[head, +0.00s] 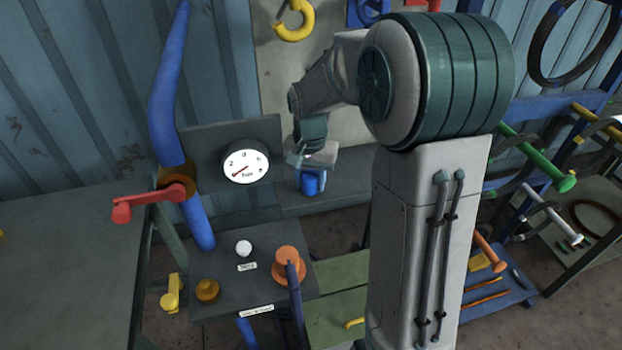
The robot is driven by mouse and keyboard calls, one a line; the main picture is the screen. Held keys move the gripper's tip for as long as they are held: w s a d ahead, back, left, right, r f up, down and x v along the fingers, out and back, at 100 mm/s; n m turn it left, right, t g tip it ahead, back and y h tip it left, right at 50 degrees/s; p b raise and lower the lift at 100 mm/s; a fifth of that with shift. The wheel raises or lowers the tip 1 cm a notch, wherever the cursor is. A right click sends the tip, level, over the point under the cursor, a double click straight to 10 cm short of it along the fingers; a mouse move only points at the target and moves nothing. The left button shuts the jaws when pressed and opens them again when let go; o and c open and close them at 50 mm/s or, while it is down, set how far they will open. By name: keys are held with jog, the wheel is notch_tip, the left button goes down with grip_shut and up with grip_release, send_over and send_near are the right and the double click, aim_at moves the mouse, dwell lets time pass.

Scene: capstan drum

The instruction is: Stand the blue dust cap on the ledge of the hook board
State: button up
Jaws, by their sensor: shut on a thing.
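The blue dust cap (310,184) is a small blue cylinder near the middle of the head view. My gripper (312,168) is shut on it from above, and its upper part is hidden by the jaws. The hook board (275,75) is the pale upright panel behind my arm, with a yellow hook (294,22) near its top. A dark grey ledge (345,192) runs along its lower part. The cap appears in front of or over the left part of this ledge; I cannot tell whether it touches it. My arm hides much of the board.
Left of the cap stand a round gauge (245,163) and a blue pipe (197,215) with a red lever (150,202). Below are a dark panel with a white knob (243,248) and an orange flanged part (289,265). A rack with coloured bars (535,155) is at right.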

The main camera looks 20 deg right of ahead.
aim_at(310, 174)
jog(key=shift+f, duration=0.35)
jog(key=shift+f, duration=0.15)
jog(key=o, duration=0.9)
jog(key=shift+o, duration=0.2)
notch_tip(310, 174, up, 12)
jog(key=shift+r, duration=0.2)
